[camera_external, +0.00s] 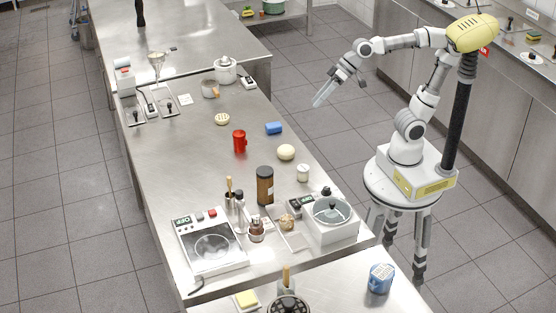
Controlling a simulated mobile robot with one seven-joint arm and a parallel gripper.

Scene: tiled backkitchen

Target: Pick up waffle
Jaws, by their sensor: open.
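A small, round, pale yellow item with darker marks, which looks like the waffle (222,119), lies flat on the steel table (185,160), toward its far half. My gripper (320,101) is open and empty. It hangs in the air off the right side of the table, pointing down and left, well apart from the waffle. Nothing hides the waffle.
The tabletop right around the waffle is clear.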

